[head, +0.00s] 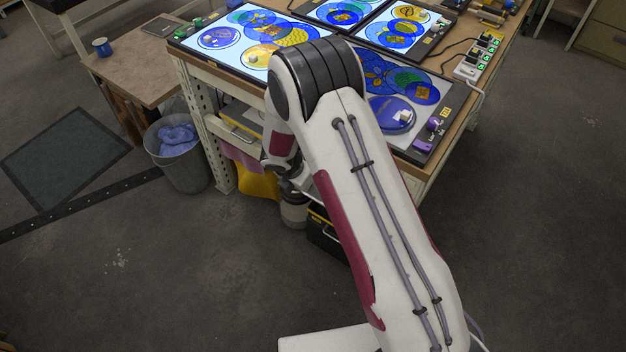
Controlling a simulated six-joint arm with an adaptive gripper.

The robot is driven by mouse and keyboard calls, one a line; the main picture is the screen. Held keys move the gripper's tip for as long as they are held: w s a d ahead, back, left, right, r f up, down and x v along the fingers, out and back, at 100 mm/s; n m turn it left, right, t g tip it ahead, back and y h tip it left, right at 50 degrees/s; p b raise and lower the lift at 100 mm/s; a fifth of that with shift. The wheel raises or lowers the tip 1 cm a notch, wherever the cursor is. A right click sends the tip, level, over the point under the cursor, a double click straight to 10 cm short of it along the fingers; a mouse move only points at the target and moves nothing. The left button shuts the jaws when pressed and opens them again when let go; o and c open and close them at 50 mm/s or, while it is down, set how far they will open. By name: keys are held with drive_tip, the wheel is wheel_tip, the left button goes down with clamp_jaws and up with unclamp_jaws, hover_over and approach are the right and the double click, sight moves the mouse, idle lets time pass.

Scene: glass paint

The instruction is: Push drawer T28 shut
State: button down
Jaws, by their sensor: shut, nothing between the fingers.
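My arm reaches from the bottom right up to the light table and bends down at its near side. My gripper is not in view; its fingers are hidden behind my arm. Below the tabletop, left of my arm, a pale drawer-like front (240,129) shows in the table's frame. No T28 label can be read, so I cannot tell if this is drawer T28 or how far out it stands.
The table (200,68) carries several lit panels with blue and yellow glass. A grey bin (185,172) with a blue bag stands at its left. Yellow (258,184) and pink (239,157) cloth-like pieces hang below. A black box (322,236) is on the floor. The front floor is clear.

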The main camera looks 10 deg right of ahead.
drive_tip(key=v, duration=1)
idle(0.4)
drive_tip(key=a+t+h, duration=0.1)
drive_tip(key=s+a+f+t+h, duration=0.1)
drive_tip(key=a, duration=0.1)
drive_tip(key=a+f+t+h, duration=0.1)
drive_tip(key=shift+s+a, duration=0.2)
drive_tip(key=shift+s, duration=0.05)
idle(0.8)
drive_tip(key=shift+f, duration=0.1)
